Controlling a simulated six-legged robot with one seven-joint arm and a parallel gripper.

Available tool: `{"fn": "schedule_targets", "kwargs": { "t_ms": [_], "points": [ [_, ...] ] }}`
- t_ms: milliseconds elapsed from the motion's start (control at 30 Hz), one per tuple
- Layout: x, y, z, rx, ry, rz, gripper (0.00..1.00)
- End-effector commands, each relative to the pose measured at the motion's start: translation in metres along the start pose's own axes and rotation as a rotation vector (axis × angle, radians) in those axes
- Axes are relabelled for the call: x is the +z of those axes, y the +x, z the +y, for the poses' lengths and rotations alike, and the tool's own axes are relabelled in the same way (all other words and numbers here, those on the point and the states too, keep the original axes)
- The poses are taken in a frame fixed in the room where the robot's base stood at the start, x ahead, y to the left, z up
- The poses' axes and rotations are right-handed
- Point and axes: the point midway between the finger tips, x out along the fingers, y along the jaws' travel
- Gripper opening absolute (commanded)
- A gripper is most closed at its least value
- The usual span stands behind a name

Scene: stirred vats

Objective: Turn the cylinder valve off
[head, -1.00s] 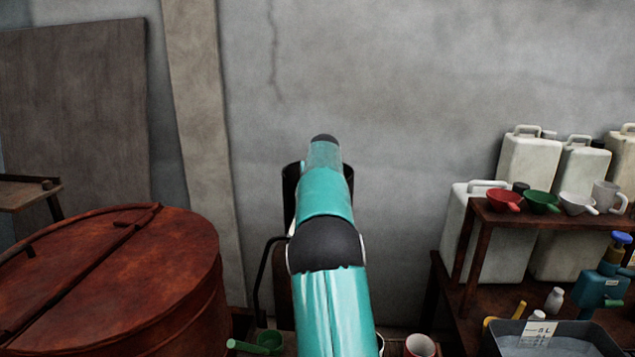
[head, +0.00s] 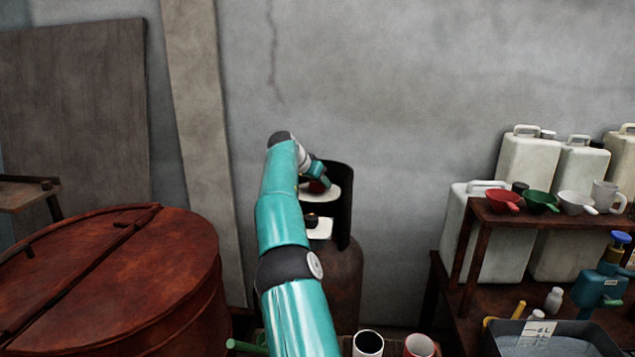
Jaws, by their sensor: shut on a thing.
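The gas cylinder (head: 347,275) is brownish and upright against the wall, with a dark curved collar (head: 343,205) around its top. The fingers are too small to make out in detail. My teal arm hides the cylinder's left side.
A rusty lidded vat (head: 110,270) fills the left front. A brown shelf (head: 480,225) with scoops and white jerrycans (head: 528,165) stands at right. Two cups (head: 418,346) are at the bottom edge, right of my arm. The wall above the cylinder is bare.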

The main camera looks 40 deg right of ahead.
Motion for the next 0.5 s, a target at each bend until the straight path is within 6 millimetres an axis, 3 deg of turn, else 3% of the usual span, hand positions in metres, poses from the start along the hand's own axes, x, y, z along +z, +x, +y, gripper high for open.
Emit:
{"fn": "schedule_targets", "kwargs": {
  "t_ms": [500],
  "points": [
    [-0.0011,-0.0006,0.0019,0.054,0.056,0.003,0.24]
  ]
}}
